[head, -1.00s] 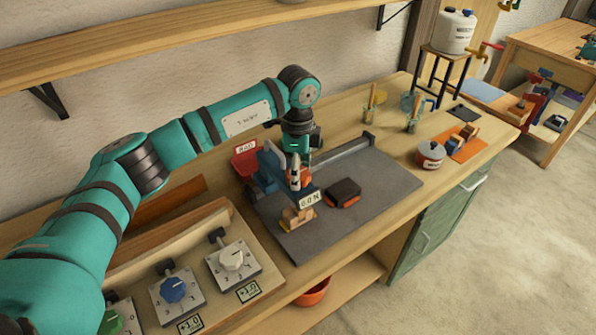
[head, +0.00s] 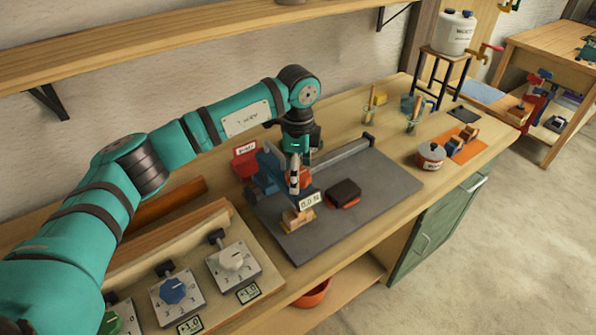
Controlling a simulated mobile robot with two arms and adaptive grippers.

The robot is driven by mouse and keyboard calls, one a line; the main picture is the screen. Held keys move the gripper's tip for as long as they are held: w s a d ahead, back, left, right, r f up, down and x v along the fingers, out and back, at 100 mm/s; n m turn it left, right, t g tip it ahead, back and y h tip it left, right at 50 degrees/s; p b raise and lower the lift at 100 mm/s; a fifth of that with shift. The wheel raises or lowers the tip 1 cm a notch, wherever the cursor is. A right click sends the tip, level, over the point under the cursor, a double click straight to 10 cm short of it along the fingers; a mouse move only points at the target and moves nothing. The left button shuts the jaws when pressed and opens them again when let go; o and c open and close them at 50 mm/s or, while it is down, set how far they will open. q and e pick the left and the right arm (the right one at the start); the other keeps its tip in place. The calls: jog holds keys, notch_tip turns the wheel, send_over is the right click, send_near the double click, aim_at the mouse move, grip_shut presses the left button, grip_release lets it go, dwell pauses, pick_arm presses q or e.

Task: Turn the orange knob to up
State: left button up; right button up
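My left gripper (head: 294,188) reaches down from the wrist in the middle of the head view, at a blue device (head: 268,168) on the grey plate. An orange round part (head: 306,179), possibly the orange knob, shows just behind and to the right of the fingers. The fingers cover much of it, so its pointing direction and any contact are hidden. The fingers look close together, but I cannot tell whether they are shut on it. A display reading "0.0 N" (head: 310,202) and a small wooden block (head: 298,221) are just below. My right gripper is not in view.
A panel at the lower left carries a white knob (head: 232,259), a blue knob (head: 173,290) and a green knob (head: 110,324). A dark block (head: 344,192) lies on the grey plate (head: 385,188). A red bin (head: 246,160) stands behind the device. A round pot (head: 431,157) stands right.

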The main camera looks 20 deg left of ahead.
pick_arm(q)
notch_tip(320, 180, up, 12)
jog(key=shift+f, duration=0.15)
dwell(0.6)
